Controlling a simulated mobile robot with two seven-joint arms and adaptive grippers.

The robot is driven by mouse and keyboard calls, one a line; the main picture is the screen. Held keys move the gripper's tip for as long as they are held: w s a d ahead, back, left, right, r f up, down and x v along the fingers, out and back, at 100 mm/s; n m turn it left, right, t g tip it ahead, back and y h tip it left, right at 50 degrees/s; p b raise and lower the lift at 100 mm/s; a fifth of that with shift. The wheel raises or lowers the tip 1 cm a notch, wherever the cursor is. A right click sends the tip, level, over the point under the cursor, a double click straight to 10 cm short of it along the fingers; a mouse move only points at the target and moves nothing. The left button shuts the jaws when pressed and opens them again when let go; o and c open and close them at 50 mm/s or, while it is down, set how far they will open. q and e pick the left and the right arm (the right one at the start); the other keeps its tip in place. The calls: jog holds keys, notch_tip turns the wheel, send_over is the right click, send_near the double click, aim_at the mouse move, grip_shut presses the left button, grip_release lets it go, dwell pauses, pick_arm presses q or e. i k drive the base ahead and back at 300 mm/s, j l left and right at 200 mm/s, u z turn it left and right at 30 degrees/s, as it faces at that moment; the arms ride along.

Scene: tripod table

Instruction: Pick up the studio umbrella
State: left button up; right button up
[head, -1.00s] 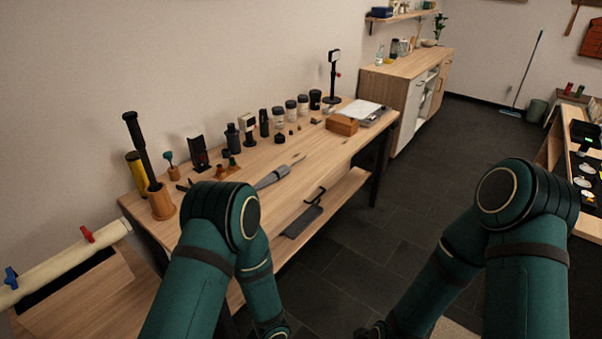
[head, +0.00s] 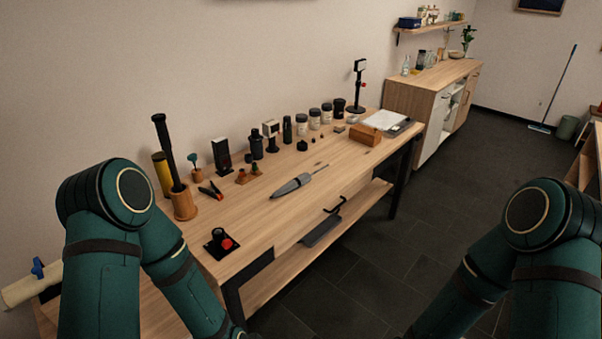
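A grey, folded, tapered object with a thin metal shaft, which looks like the studio umbrella (head: 293,187), lies on the wooden workbench (head: 245,210). It lies slantwise near the front edge, with its shaft pointing to the back right, and nothing touches it. My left arm stands left of it, bent, in front of the bench's left end. My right arm is at the lower right, over the floor and away from the bench. Both grippers are outside the picture, so their fingers are hidden.
A wooden holder (head: 184,203) with a dark rod, red-handled pliers (head: 211,191) and a black base with red knob (head: 219,243) stand left of the umbrella. Several bottles and jars line the back. A wooden box (head: 365,135) sits right. A dark item (head: 321,231) lies on the lower shelf.

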aim_at(302, 179)
jog(key=i+l, duration=0.7)
jog(key=i, duration=0.25)
